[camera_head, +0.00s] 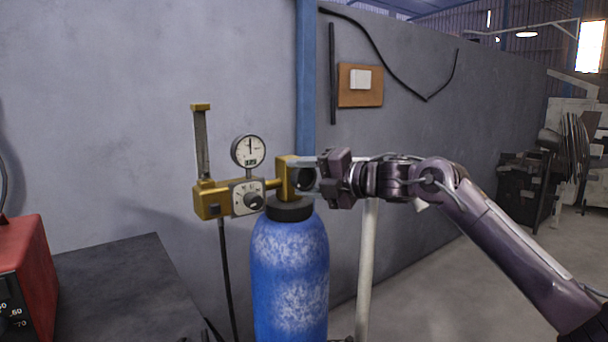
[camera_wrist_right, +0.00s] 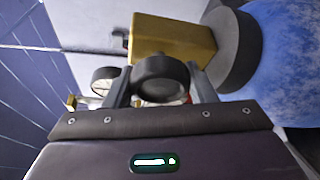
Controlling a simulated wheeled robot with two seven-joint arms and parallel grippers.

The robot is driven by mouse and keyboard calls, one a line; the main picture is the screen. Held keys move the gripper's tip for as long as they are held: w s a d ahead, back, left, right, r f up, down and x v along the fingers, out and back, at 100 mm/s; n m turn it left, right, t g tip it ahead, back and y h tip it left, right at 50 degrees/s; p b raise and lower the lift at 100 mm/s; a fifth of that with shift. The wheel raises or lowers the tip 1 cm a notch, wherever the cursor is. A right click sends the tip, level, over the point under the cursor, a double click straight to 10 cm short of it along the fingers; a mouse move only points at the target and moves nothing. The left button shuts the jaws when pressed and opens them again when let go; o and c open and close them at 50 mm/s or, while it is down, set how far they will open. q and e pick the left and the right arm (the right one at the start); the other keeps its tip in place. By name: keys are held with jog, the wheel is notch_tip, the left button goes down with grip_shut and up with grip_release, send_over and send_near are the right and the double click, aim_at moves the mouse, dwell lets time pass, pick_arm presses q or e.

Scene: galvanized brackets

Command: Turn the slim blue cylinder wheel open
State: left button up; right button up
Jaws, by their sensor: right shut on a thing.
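The slim blue cylinder (camera_head: 290,270) stands upright, its blue paint worn pale in patches; it also shows in the right wrist view (camera_wrist_right: 285,50). A brass valve block (camera_head: 284,178) sits on its black neck, and shows in the right wrist view (camera_wrist_right: 172,42). The black round wheel (camera_wrist_right: 161,80) is on the side of the block; in the head view it is small and partly covered by the fingers (camera_head: 305,179). My right gripper (camera_wrist_right: 161,88) comes from the right and is shut on the wheel, one finger on each side. My left gripper is not in view.
A brass regulator (camera_head: 212,199) with a round gauge (camera_head: 248,151) and a flow tube extends left of the valve. A dark bench (camera_head: 120,290) with a red machine (camera_head: 28,265) is at lower left. A pale pole (camera_head: 367,265) stands right of the cylinder; the wall is behind.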

aim_at(310, 179)
jog(key=shift+f+n, duration=0.15)
jog(key=shift+n, duration=0.15)
dwell(0.4)
jog(key=o, duration=1)
jog(key=shift+c, duration=0.2)
jog(key=shift+s+d, duration=0.15)
jog(key=shift+d, duration=0.1)
jog(key=b+v, duration=0.4)
jog(key=v, duration=0.2)
jog(key=shift+s+d, duration=0.1)
jog(key=shift+d, duration=0.1)
jog(key=shift+s+d+r, duration=0.25)
jog(key=shift+s+d, duration=0.05)
